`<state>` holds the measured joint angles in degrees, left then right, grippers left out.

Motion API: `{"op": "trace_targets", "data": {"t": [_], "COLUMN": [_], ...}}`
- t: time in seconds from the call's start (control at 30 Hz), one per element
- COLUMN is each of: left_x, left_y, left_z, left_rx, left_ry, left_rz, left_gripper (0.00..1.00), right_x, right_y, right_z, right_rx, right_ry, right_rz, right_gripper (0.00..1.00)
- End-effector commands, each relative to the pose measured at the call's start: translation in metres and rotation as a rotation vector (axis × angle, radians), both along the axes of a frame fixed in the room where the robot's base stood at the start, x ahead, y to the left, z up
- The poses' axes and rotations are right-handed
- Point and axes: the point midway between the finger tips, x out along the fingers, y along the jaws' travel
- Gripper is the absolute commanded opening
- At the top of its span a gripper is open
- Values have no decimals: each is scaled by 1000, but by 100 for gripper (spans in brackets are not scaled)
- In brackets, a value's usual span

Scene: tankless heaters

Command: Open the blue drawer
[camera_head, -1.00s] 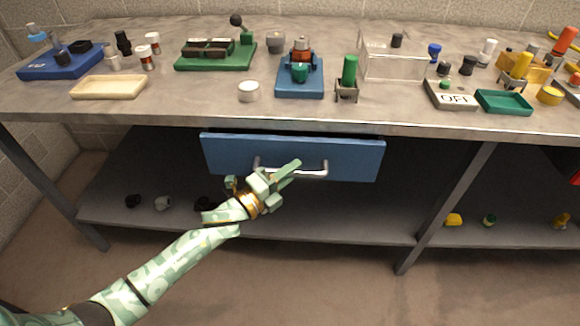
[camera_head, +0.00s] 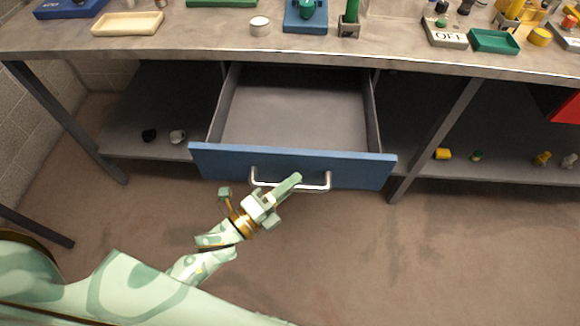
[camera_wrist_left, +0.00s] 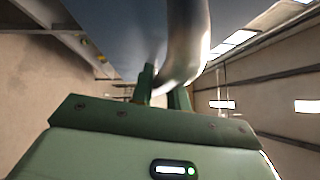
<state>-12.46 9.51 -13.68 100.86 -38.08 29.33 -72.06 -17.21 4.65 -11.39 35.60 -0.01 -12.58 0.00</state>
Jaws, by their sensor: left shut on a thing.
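The blue drawer (camera_head: 345,172) under the workbench is pulled well out, and its grey inside (camera_head: 297,112) shows empty. A silver bar handle (camera_head: 318,187) is on its front; it also shows large in the left wrist view (camera_wrist_left: 188,45). My left gripper (camera_head: 277,196) is at the left part of the handle, below the drawer front, shut on the handle. In the left wrist view its fingers (camera_wrist_left: 160,90) are on either side of the handle bar. My right gripper is not in view.
The workbench top (camera_head: 200,40) holds a cream tray (camera_head: 128,23), a white round jar (camera_head: 260,26) and a green tray (camera_head: 494,41). A lower shelf (camera_head: 150,105) carries small items. A table leg (camera_head: 437,140) stands right of the drawer. The floor in front is clear.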

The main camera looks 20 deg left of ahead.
Motion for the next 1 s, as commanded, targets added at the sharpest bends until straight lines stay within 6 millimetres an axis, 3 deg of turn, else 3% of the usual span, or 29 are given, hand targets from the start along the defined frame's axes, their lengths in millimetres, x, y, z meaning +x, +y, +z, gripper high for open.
{"op": "trace_targets", "data": {"t": [0.47, 0.5, 0.57, 1.0], "left_x": [-7, -7, -7, -7], "left_y": [-1, -1, -2, -2], "left_z": [-2, -2, -1, 0], "left_rx": [1, 1, 1, 0], "left_ry": [3, 3, 3, 1], "left_rz": [0, 0, 0, 0], "left_gripper": [0, 25, 38, 38], "right_x": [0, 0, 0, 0], "right_y": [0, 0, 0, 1], "right_z": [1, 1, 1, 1], "right_rx": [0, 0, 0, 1], "right_ry": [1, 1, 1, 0], "right_rz": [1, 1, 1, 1], "right_gripper": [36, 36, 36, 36]}}
